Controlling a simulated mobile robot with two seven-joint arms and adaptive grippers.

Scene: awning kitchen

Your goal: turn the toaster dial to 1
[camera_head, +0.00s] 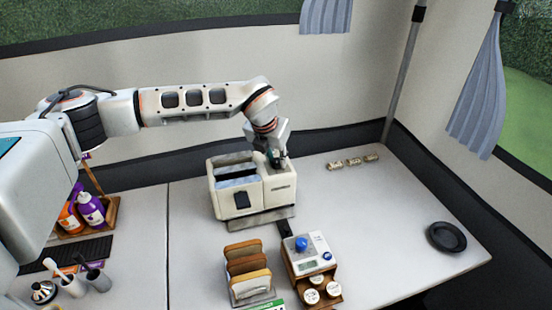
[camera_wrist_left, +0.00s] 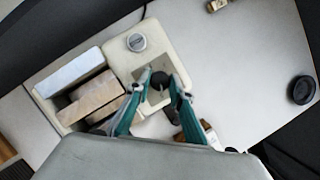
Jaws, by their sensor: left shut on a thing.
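The cream toaster (camera_head: 228,203) stands on the counter in the middle of the head view, its slots on the left. In the left wrist view the toaster (camera_wrist_left: 118,62) shows from above. A dark round knob (camera_wrist_left: 159,80) sits on its top panel, and a pale round dial (camera_wrist_left: 136,42) sits nearer the top edge. My left gripper (camera_head: 276,158) reaches down onto the toaster's right part. In the wrist view its teal fingers (camera_wrist_left: 160,77) are shut on the dark knob. The dial numbers are too small to read. My right gripper is not in view.
A bread rack (camera_head: 250,291) and a scale (camera_head: 308,255) with a blue item stand in front of the toaster. A black plate (camera_head: 446,237) lies at the right. Bottles (camera_head: 91,210) in a wooden holder stand left. The counter right of the toaster is mostly clear.

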